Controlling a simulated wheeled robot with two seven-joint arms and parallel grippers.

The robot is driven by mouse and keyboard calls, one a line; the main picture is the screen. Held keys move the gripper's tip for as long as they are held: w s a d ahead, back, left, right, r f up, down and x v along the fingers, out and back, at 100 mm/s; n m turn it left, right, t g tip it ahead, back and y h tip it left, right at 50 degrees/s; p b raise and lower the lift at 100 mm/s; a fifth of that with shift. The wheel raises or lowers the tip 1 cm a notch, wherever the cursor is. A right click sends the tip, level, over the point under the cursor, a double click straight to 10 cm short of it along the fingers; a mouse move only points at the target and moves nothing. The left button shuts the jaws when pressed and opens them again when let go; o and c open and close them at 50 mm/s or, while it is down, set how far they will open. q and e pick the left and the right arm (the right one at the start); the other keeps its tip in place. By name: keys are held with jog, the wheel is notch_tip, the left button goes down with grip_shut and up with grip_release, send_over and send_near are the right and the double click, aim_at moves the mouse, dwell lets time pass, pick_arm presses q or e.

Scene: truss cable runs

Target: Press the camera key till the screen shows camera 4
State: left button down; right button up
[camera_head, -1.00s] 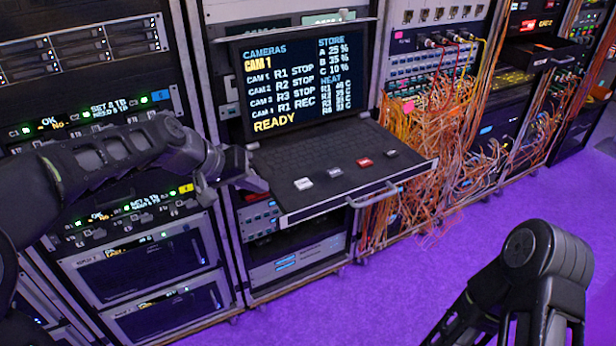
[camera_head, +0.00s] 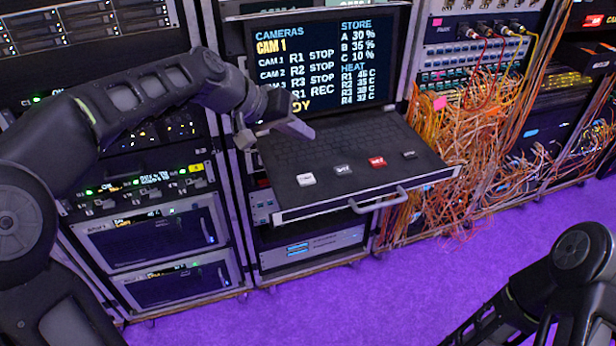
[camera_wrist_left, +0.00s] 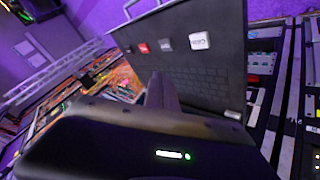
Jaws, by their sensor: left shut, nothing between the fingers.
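The screen (camera_head: 322,60) stands upright at the back of a pulled-out keyboard drawer (camera_head: 325,150). It reads CAM 1 in yellow under CAMERAS; the gripper partly covers the yellow line at its bottom. A white key (camera_head: 306,180), a grey key (camera_head: 343,170), a red key (camera_head: 377,162) and a dark key (camera_head: 409,154) sit along the front. In the left wrist view the white key (camera_wrist_left: 200,40) has small, unclear lettering. My left gripper (camera_head: 303,130) is shut and empty above the keyboard's left part, behind the white key. My right arm shows at lower right; its gripper is out of view.
A handle (camera_head: 378,202) runs along the drawer's front edge. Loose orange cables (camera_head: 470,150) hang from the rack just right of the drawer. Racks stand on both sides. The purple floor (camera_head: 400,280) in front is clear.

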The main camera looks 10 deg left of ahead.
pick_arm(q)
jog(key=b, duration=0.6)
send_over(302, 180)
notch_tip(302, 180, down, 8)
jog(key=shift+r, duration=0.2)
jog(key=shift+f, duration=0.6)
dwell(1.1)
jog(key=shift+f+b, duration=0.35)
jog(key=shift+b, duration=0.4)
jog(key=shift+f+b, duration=0.45)
dwell(0.6)
jog(key=shift+r+p, duration=0.55)
jog(key=shift+r, duration=0.3)
jog(key=shift+r+p, duration=1.8)
jog(key=shift+r, duration=0.7)
